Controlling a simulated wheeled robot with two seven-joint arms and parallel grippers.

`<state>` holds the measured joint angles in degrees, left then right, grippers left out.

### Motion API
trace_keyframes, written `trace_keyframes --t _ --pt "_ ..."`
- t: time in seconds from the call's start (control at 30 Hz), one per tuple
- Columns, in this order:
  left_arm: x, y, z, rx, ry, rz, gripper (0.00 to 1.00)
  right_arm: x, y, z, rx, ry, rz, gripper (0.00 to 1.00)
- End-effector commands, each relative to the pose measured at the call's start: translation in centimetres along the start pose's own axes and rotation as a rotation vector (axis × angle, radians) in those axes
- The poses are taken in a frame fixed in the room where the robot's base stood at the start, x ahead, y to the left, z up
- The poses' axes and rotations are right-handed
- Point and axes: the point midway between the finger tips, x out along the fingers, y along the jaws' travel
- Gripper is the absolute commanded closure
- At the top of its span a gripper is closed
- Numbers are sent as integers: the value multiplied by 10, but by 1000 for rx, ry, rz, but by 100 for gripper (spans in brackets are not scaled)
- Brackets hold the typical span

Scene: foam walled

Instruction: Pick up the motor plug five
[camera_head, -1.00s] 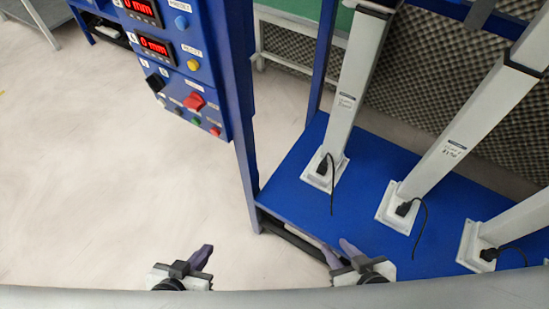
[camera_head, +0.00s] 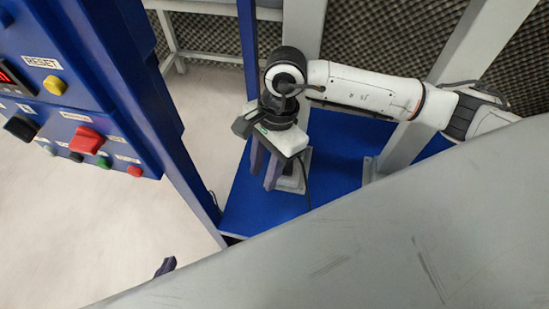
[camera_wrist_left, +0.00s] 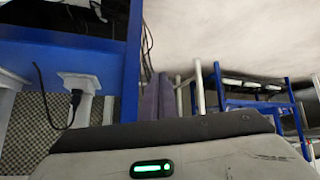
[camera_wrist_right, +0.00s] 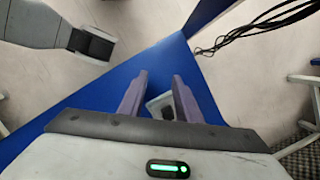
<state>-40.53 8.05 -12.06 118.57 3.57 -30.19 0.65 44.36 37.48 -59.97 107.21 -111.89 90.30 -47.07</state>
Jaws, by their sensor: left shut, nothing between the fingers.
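In the right wrist view a dark plug (camera_wrist_right: 168,112) sits on a white post base (camera_wrist_right: 158,103), low between the two purple fingers of my right gripper (camera_wrist_right: 160,76). The fingers are apart, and I see nothing gripped. In the head view my right gripper (camera_head: 263,178) points down at the foot of the nearest post and hides the plug; a black cable (camera_head: 306,185) shows beside it. My left gripper (camera_head: 165,266) barely shows at the bottom; its fingers are together and empty in the left wrist view (camera_wrist_left: 157,95). That view shows a plug (camera_wrist_left: 76,97) in a post base. I cannot read any plug number.
The blue platform (camera_head: 245,215) carries the posts; a second post (camera_head: 400,150) stands to the right, behind my right arm. A blue control panel (camera_head: 75,90) with buttons is at the left. A grey surface (camera_head: 400,240) fills the lower right. Open floor lies at lower left.

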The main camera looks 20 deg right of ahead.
Motion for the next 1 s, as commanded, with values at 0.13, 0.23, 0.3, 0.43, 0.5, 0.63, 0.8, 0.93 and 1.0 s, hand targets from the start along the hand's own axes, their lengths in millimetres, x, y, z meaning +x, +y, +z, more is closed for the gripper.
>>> trace_keyframes --t 0.13,0.23,0.3,0.43,0.5,0.63,0.8,0.93,1.0 --pt "4 1 6 0 -3 4 100 -22 -16 -71 -52 277 -30 69" --pt "5 1 8 1 -4 5 100 -29 -18 -89 -60 352 -33 69" --pt "7 1 10 -1 -2 6 100 -27 -19 -95 -61 371 -32 69" --pt "12 1 14 -10 9 9 100 -9 -20 -102 -61 372 -31 69" --pt "15 2 18 -18 15 12 100 2 -21 -106 -61 371 -33 69" --pt "15 4 20 -32 25 17 100 15 -22 -110 -60 369 -33 69" --pt "18 4 19 -41 39 20 100 27 -25 -112 -60 368 -34 69" --pt "24 4 23 -53 54 24 100 48 -29 -116 -61 366 -32 69" --pt "26 8 26 -62 48 32 100 59 -30 -120 -60 367 -33 69"
